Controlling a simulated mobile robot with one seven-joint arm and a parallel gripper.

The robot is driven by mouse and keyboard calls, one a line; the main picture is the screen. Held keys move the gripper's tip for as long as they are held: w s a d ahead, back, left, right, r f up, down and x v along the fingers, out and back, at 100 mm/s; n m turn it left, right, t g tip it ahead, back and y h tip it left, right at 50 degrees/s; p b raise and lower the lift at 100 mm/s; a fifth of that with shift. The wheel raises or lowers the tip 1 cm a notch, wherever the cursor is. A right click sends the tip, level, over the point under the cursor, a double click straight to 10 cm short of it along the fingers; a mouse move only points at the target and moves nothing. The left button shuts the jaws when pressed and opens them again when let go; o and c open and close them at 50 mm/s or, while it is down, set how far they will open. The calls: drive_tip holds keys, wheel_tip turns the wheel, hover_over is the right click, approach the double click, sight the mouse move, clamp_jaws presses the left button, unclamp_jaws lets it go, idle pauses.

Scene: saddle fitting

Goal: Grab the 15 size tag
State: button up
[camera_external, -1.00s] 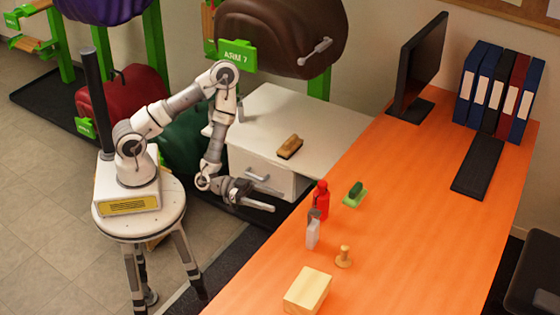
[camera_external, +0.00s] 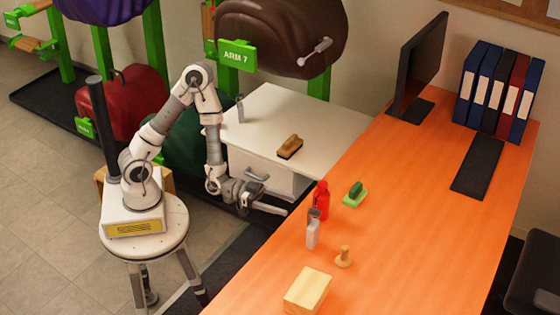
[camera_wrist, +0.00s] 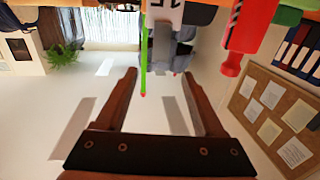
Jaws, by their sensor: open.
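The 15 size tag (camera_wrist: 168,12) is white with a dark "15" and shows at the top edge of the wrist view, partly cut off. In the external view a small pale grey tag (camera_external: 312,235) stands on the orange desk in front of the red bottle (camera_external: 321,198); its number cannot be read there. My gripper (camera_external: 276,207) is open and empty, left of the tag and apart from it, near the desk's left edge. In the wrist view its two fingers (camera_wrist: 160,75) are spread, with nothing held between them.
The red bottle (camera_wrist: 245,35) is close beside the tag. A green stamp (camera_external: 355,194), a wooden stamp (camera_external: 344,257) and a wooden block (camera_external: 307,291) stand nearby on the orange desk (camera_external: 420,230). A white cabinet (camera_external: 300,115) with a brush (camera_external: 290,147) is behind my gripper.

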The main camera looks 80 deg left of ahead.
sight(318, 212)
drive_tip(key=b+x, duration=0.2)
drive_tip(key=x, duration=1.1)
drive_tip(key=shift+w+d+r, duration=0.15)
drive_tip(key=shift+r, duration=0.05)
clamp_jaws()
idle(1.1)
